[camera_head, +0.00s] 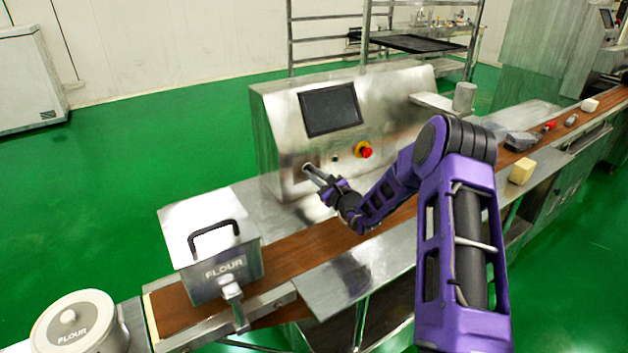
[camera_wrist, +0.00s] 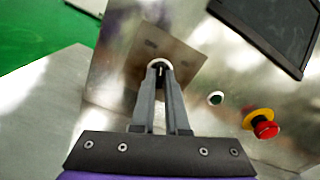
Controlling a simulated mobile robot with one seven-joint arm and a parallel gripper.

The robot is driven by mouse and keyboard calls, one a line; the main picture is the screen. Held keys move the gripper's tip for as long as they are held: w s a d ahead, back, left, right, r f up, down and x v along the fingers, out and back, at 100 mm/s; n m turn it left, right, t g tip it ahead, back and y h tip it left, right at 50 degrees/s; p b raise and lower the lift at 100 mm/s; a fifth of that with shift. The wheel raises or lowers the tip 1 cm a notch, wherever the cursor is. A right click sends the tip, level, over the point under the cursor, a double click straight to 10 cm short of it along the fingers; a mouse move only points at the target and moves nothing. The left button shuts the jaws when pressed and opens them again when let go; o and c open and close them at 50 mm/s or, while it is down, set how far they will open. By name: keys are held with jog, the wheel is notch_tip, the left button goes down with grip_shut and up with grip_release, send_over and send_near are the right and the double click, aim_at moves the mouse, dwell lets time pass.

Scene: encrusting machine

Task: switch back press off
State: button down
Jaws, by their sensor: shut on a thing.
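The switch (camera_wrist: 160,64) sits on a square brownish plate (camera_wrist: 190,75) on the front of the steel machine. In the wrist view its pale round collar shows, with a small dark knob between my fingertips. My gripper (camera_wrist: 160,72) is shut on the switch knob, and the fingers hide most of it. In the head view my gripper (camera_head: 308,170) reaches to the plate at the machine's lower left front.
A red emergency button (camera_head: 363,150) on a yellow base and a small green button (camera_wrist: 215,98) are right of the switch. A dark screen (camera_head: 331,109) is above. A flour box (camera_head: 213,245) stands on the brown conveyor (camera_head: 300,247) at left. A yellow block (camera_head: 522,171) lies at right.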

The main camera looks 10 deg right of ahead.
jog(key=shift+n+b, duration=0.95)
jog(key=shift+n, duration=1.25)
jog(key=c, duration=0.9)
grip_release()
jog(key=p+v, duration=0.1)
jog(key=v, duration=1.6)
jog(key=shift+s+d, duration=0.15)
jog(key=shift+s, duration=0.1)
